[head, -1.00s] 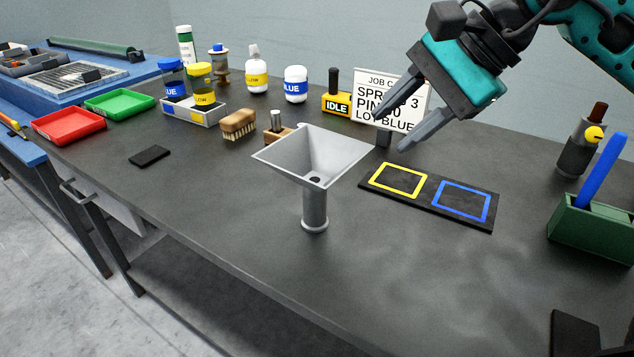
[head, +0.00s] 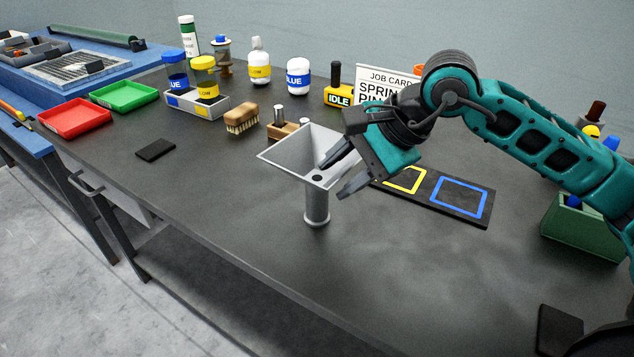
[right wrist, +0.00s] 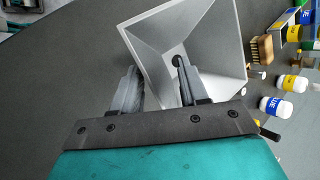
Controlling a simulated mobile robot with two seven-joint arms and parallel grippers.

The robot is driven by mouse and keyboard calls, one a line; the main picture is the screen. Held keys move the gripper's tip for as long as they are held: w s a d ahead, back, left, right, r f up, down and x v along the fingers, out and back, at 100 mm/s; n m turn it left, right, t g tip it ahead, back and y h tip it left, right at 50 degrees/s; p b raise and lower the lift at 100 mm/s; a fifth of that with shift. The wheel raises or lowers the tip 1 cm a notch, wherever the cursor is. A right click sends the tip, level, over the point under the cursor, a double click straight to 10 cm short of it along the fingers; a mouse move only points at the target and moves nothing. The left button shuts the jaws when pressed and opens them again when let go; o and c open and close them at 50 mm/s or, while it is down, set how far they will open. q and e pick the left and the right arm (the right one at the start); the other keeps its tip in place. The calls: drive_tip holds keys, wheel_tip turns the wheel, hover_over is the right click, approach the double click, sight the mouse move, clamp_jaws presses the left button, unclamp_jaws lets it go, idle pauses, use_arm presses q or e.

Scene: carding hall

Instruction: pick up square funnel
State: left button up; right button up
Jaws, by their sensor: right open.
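The square funnel (head: 290,152) is light grey with a wide square mouth and a round stem (head: 317,207). It stands upright on the dark bench in the middle of the head view. My right gripper (head: 333,178) is open at the funnel's right side. In the right wrist view, the funnel (right wrist: 218,45) fills the upper middle. One finger of the gripper (right wrist: 158,85) overlaps the funnel's mouth and the other lies outside its rim. I cannot tell whether either finger touches it. My left gripper is not in view.
A wooden brush (head: 241,120) and a wooden block with a metal peg (head: 279,130) stand behind the funnel. A black mat with yellow and blue squares (head: 462,215) lies to the right, partly behind my arm. The bench front is clear.

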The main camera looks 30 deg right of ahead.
drive_tip(key=shift+w+a+f, duration=0.15)
drive_tip(key=shift+f, duration=0.15)
drive_tip(key=shift+c, duration=0.2)
